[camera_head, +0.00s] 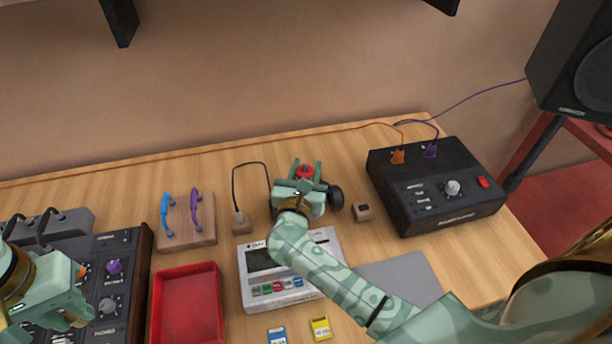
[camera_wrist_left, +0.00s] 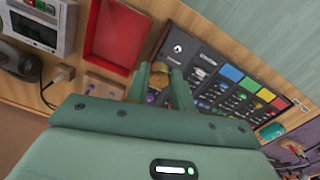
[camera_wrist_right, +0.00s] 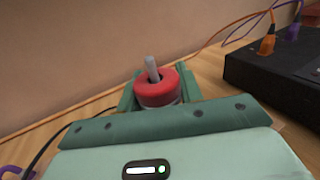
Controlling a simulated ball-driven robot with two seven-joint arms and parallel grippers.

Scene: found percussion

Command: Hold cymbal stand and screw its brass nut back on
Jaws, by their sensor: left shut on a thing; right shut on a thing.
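The cymbal stand shows as a red ring (camera_wrist_right: 155,87) around a bare grey rod (camera_wrist_right: 152,66) in the right wrist view. My right gripper (camera_wrist_right: 157,95) is shut on the stand below the red ring, with the rod pointing up. In the head view, my right gripper (camera_head: 300,186) and the red top (camera_head: 305,172) are behind the grey device. My left gripper (camera_head: 82,296) is far left, above the mixer. In the left wrist view, my left gripper (camera_wrist_left: 163,85) is shut on a small brass-coloured piece (camera_wrist_left: 158,72), apparently the nut, partly hidden by the fingers.
A black box (camera_head: 430,190) with orange and purple plugs stands right of the stand. A small wooden block (camera_head: 363,211) is beside it. A cable block (camera_head: 186,235) stands behind the tray.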

